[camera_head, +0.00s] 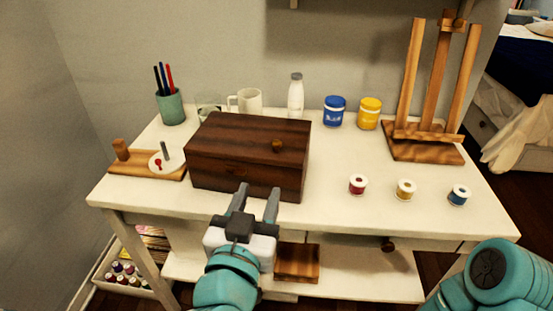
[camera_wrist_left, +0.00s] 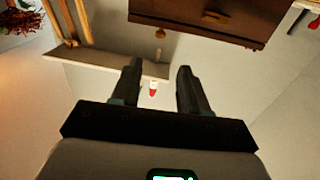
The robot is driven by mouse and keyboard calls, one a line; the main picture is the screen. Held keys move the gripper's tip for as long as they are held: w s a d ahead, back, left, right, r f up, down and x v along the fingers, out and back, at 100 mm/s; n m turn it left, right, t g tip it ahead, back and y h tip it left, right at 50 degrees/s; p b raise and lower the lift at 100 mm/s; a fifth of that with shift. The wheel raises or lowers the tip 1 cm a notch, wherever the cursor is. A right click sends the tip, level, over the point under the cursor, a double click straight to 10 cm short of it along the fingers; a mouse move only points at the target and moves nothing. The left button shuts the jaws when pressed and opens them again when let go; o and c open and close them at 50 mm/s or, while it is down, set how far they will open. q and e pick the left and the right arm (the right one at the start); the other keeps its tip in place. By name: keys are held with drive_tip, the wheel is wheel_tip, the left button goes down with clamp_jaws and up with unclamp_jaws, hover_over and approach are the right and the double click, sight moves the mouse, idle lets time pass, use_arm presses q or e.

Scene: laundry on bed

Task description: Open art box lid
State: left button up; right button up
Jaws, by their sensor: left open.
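The art box (camera_head: 240,176) is a dark brown wooden box on the white table, with its lid (camera_head: 235,135) shut. In the left wrist view the box (camera_wrist_left: 180,12) is at the top, beyond the open fingers (camera_wrist_left: 160,68). My right gripper is out of view; only its teal arm shows at bottom right.
On the white table (camera_head: 330,205), a pen cup (camera_head: 171,107), mug (camera_head: 248,101), bottle (camera_head: 296,96), and blue (camera_head: 334,111) and yellow (camera_head: 369,113) jars stand behind the box. A wooden easel (camera_head: 424,152) is at right. Small pots (camera_head: 405,190) line the front right.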

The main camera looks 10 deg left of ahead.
sight(276, 146)
use_arm(q)
drive_tip(key=w+p, duration=0.3)
drive_tip(key=w, duration=0.1)
drive_tip(key=w+p, duration=0.4)
drive_tip(key=w, duration=0.1)
drive_tip(key=w+d+p, duration=0.1)
drive_tip(key=w+p, duration=0.3)
drive_tip(key=w, duration=0.1)
drive_tip(key=shift+w+d, duration=0.1)
drive_tip(key=shift+w, duration=0.9)
drive_tip(key=shift+s, duration=0.1)
drive_tip(key=shift+p, duration=0.3)
clamp_jaws()
